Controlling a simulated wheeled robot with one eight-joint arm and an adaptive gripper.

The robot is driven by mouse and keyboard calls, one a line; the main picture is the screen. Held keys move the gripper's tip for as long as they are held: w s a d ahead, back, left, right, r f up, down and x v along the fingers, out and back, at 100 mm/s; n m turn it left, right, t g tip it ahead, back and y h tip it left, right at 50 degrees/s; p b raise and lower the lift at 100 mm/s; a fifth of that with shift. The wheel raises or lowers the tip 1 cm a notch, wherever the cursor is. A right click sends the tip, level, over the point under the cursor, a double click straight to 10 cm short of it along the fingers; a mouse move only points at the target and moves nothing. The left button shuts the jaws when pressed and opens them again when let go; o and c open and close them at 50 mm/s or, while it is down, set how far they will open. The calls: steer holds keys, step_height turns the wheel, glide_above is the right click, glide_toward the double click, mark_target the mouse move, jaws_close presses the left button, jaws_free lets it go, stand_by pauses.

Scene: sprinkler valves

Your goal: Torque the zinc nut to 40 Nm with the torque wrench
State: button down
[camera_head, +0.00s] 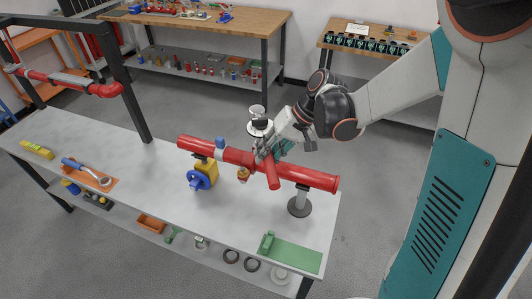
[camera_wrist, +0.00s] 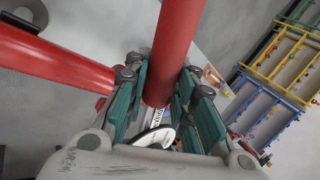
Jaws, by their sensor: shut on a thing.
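My gripper (camera_head: 265,152) is at the middle of the red pipe run (camera_head: 310,178). The pipe also shows in the wrist view (camera_wrist: 50,62), beside the fingers. I cannot make out the zinc nut; the gripper and shaft may cover it.
A blue-handled tool (camera_head: 82,168) lies on an orange mat at the table's left. A yellow valve with a blue handwheel (camera_head: 199,179) stands left of my gripper. A pipe stand (camera_head: 300,204) and a green mat (camera_head: 298,257) are at the right.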

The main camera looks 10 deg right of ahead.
steer(key=shift+s+f, duration=0.1)
steer(key=shift+f, duration=0.05)
step_height(320, 180, down, 7)
steer(key=b, duration=0.6)
steer(key=shift+f+b, duration=0.95)
steer(key=shift+b, duration=0.45)
stand_by(1.4)
steer(key=shift+w+a+m+t, duration=0.15)
steer(key=shift+a+m+t, duration=0.2)
steer(key=shift+a+m, duration=0.45)
steer(key=shift+w+a+m+t, duration=0.15)
steer(key=shift+a+m+t, duration=0.25)
steer(key=shift+a, duration=0.65)
stand_by(0.4)
